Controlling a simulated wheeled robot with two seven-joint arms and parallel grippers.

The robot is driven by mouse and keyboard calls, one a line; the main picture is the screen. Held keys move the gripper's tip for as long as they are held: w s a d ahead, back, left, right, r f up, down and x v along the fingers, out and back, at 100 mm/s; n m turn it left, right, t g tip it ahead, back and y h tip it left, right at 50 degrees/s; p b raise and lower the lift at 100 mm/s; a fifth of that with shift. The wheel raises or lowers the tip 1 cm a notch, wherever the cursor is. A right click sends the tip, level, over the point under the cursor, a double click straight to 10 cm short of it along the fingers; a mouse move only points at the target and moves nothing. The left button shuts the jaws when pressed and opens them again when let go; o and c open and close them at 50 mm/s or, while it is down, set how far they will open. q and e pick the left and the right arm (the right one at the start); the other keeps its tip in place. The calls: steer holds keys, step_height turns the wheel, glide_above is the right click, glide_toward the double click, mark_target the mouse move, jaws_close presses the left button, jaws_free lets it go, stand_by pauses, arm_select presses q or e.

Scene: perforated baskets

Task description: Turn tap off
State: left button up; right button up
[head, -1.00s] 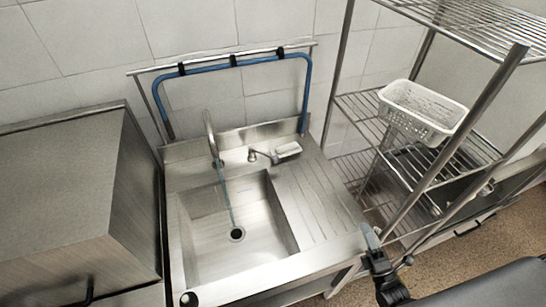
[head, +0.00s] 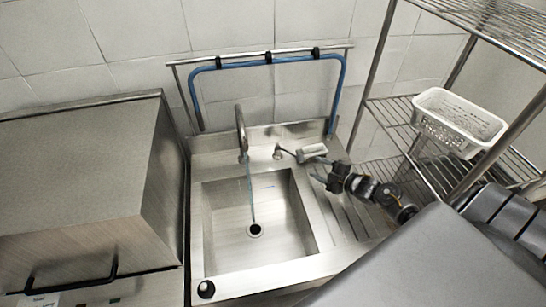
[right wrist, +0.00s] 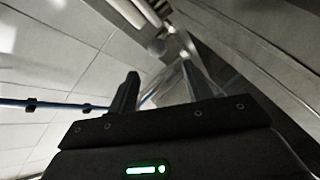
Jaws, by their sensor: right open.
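The metal tap (head: 241,130) stands at the back of the steel sink (head: 222,262), its curved spout over the basin. A thin bluish stream of water (head: 251,195) falls from it towards the drain. The tap's lever (head: 287,152) is to the right of the spout, beside a pale block (head: 313,151). My right gripper (head: 316,170) is open and empty over the right side of the sink, just in front of the block and right of the lever. Its two spread fingers show in the right wrist view (right wrist: 158,72). My left gripper is out of view.
A blue pipe (head: 270,60) on a rail runs along the tiled wall behind the sink. A wire rack with a white perforated basket (head: 457,122) stands at the right. A steel cabinet-like unit (head: 75,170) stands close at the left.

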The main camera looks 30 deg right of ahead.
mark_target(301, 159)
steer(key=shift+w+d, duration=0.1)
steer(key=shift+d, duration=0.2)
steer(key=shift+w+f, duration=0.1)
steer(key=shift+w, duration=0.2)
steer(key=b+x, duration=0.5)
steer(key=x, duration=0.4)
steer(key=shift+w+a+f+b, duration=0.15)
steer(key=shift+w+b, duration=0.1)
steer(key=shift+b, duration=0.15)
steer(key=shift+w+a, duration=0.15)
steer(key=shift+w, duration=0.35)
jaws_close()
